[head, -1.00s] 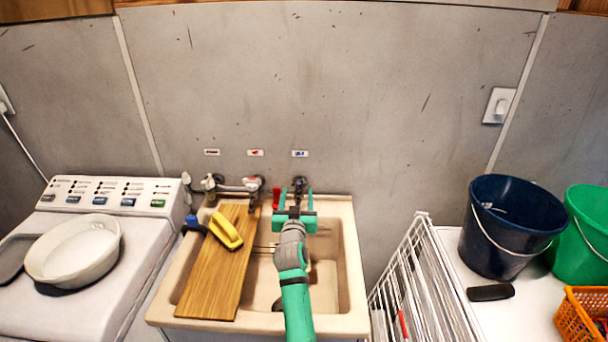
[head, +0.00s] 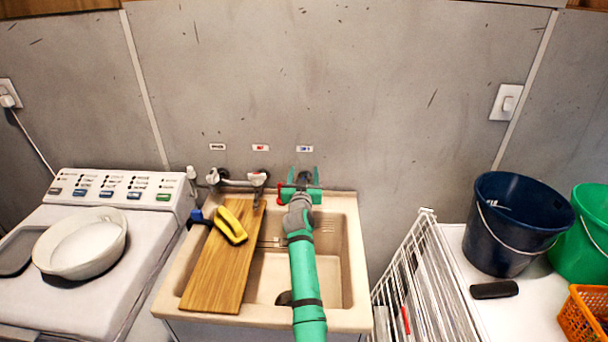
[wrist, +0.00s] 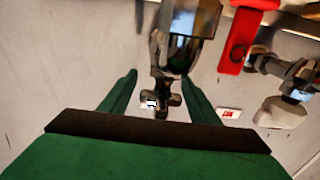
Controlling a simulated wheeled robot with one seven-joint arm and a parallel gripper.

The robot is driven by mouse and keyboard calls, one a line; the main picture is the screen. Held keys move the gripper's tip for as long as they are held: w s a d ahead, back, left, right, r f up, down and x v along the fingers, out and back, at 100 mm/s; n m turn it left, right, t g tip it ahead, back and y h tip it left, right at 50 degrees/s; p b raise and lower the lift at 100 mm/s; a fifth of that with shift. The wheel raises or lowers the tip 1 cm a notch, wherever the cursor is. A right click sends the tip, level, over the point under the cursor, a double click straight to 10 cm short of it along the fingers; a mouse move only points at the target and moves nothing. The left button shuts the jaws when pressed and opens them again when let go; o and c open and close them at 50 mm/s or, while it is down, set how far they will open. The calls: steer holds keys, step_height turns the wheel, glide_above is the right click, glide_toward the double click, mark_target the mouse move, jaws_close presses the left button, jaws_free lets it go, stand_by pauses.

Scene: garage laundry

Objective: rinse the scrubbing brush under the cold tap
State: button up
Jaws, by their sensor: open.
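A yellow-and-dark object (head: 231,226), possibly the scrubbing brush, lies on a wooden board (head: 212,275) across the left of the sink (head: 345,265). My gripper (head: 303,178) is at the back of the sink, below the blue wall label (head: 304,149), and largely hides the tap there. In the wrist view, my open gripper (wrist: 160,85) has a finger on each side of this metal tap's cross-shaped handle (wrist: 165,98). I cannot tell whether the fingers touch it. The gripper holds nothing.
A red fitting (wrist: 245,40) is close beside the tap. Another tap (head: 258,178) is left, under the red label (head: 260,148). A blue object (head: 196,216) sits at the sink's left rim. A white rack (head: 420,285) and dark bucket (head: 515,225) stand right.

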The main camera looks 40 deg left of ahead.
steer(key=c, duration=1.1)
steer(key=shift+o, duration=0.2)
